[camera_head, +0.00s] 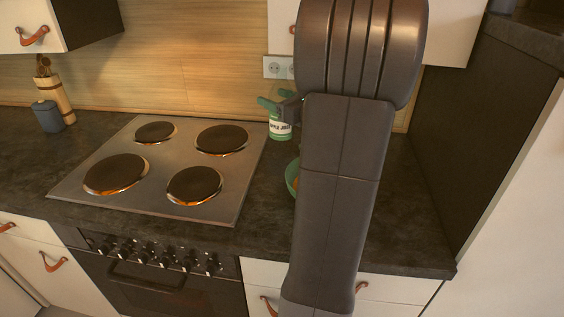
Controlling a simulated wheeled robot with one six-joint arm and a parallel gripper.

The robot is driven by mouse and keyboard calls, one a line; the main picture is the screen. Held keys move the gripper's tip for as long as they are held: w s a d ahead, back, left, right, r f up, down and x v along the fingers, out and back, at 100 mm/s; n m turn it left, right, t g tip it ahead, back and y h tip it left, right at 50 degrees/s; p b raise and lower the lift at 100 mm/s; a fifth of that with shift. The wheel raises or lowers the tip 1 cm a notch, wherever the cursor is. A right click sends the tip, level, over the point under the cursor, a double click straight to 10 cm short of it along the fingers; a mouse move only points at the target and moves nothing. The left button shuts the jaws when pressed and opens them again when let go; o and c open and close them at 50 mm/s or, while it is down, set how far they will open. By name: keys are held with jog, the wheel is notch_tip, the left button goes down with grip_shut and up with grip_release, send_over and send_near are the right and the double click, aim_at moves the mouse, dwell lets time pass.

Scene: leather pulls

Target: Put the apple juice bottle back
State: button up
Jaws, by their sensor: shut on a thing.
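The apple juice bottle (280,129) has a white label with dark letters and green below it. It stands upright at the back of the counter, just right of the stove and below the wall socket. My gripper (277,105) is shut on the upper part of the bottle. My arm hides much of the gripper and the area to the right of the bottle. I cannot tell whether the bottle's base touches the counter.
A green bowl (291,178) with something orange in it is partly hidden behind my arm. The stove (170,165) lies left of the bottle. A blue-grey jar (47,117) and a wooden utensil holder (57,98) stand far left. Dark counter (415,225) at right is clear.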

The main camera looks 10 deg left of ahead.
aim_at(278, 131)
jog(key=shift+w+f, duration=0.15)
jog(key=shift+f, duration=0.2)
notch_tip(278, 131, down, 9)
jog(key=shift+f+b, duration=0.1)
jog(key=shift+b, duration=0.3)
jog(key=shift+f, duration=0.1)
jog(key=o, duration=1.4)
jog(key=shift+f, duration=0.1)
jog(key=shift+d+r, duration=0.1)
jog(key=shift+r, duration=0.1)
jog(key=b+v, duration=0.1)
jog(key=v, duration=1.1)
